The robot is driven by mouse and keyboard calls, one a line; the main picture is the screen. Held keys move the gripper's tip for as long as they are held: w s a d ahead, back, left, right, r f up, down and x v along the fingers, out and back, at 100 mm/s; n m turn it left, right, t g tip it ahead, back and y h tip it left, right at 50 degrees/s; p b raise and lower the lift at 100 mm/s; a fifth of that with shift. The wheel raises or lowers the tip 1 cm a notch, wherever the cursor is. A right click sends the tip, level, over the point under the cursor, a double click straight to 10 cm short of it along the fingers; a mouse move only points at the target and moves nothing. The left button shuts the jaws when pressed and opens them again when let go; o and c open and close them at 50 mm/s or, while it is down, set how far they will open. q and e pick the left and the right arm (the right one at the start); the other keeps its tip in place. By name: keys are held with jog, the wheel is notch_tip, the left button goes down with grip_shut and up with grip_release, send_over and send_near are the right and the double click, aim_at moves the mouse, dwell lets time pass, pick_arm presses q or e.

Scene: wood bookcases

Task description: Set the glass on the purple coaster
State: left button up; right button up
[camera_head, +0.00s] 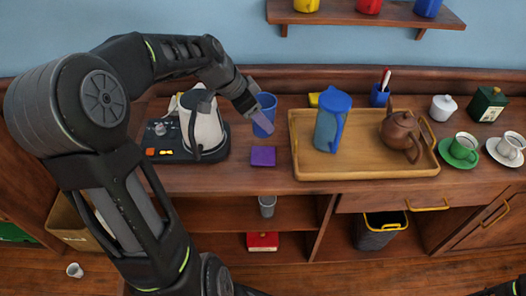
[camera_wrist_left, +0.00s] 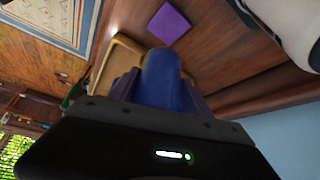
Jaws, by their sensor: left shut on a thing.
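My left gripper (camera_head: 256,108) is shut on the blue glass (camera_head: 264,118), which it holds from the upper left. The glass is close to upright, behind the coaster, between the coffee machine and the tray. I cannot tell whether its base touches the counter. The purple coaster (camera_head: 263,156) lies flat and bare on the counter near its front edge. In the left wrist view the blue glass (camera_wrist_left: 161,80) sits between the fingers, with the purple coaster (camera_wrist_left: 168,23) beyond it and apart from it.
A wooden tray (camera_head: 375,172) with a blue pitcher (camera_head: 327,128) and a brown teapot (camera_head: 399,128) stands right of the coaster. A coffee machine with a metal jug (camera_head: 207,128) stands on the left. Cups on saucers are at far right. A shelf (camera_head: 365,14) hangs above.

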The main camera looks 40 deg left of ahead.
aim_at(261, 133)
pick_arm(q)
jog(key=shift+f+p, duration=0.4)
jog(key=shift+f, duration=2.75)
jog(key=shift+f+p, duration=0.35)
jog(key=shift+f, duration=1.55)
jog(key=o, duration=1.6)
jog(key=shift+f, duration=0.1)
jog(key=b+v, duration=0.1)
jog(key=v, duration=1.1)
jog(key=shift+b, duration=0.35)
